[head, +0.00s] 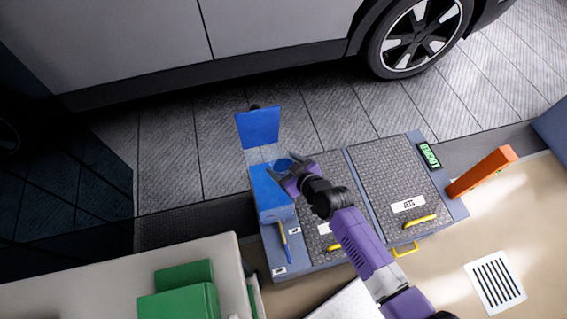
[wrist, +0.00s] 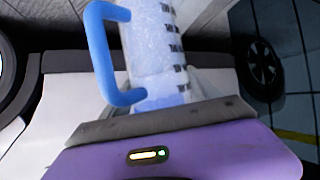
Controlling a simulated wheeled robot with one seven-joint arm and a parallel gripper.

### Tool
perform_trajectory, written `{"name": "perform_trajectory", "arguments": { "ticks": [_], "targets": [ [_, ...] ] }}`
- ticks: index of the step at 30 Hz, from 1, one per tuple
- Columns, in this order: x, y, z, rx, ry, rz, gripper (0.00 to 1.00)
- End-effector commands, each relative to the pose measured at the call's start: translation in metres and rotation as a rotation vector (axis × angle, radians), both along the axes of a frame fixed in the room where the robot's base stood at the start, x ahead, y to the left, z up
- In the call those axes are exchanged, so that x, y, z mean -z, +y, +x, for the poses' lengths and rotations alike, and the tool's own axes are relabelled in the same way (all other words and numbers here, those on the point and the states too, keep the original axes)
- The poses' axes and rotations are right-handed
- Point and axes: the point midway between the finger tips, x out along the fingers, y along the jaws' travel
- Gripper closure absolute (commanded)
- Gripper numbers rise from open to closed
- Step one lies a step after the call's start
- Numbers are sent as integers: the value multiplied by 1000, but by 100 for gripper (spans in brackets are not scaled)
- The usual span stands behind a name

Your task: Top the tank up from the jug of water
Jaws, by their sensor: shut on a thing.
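My gripper (head: 284,168) is shut on the jug, above the left end of a grey floor box. In the wrist view the jug (wrist: 153,55) is a clear, frosted body with dark level marks and a blue handle (wrist: 106,50), just beyond the grey finger pads (wrist: 160,120). In the head view my gripper hides most of the jug, and its tilt is hard to tell. Below the gripper, at the box's left end, is a blue part (head: 270,197), with a raised blue flap (head: 258,127) behind it. I cannot tell which part is the tank's opening, and no water stream shows.
The box has treadplate lids (head: 385,175) with yellow handles (head: 419,221) and a green display (head: 428,155). An orange bar (head: 482,172) stands at its right. A car (head: 270,45) stands behind. Green blocks (head: 180,298) lie at the lower left.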

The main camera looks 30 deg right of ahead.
Motion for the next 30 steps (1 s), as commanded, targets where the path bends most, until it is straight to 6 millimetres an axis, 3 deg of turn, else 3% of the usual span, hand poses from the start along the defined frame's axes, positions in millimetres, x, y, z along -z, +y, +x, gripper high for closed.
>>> {"name": "perform_trajectory", "arguments": {
  "ticks": [30],
  "targets": [
    [-3,0,1,0,24,-17,98]
  ]
}}
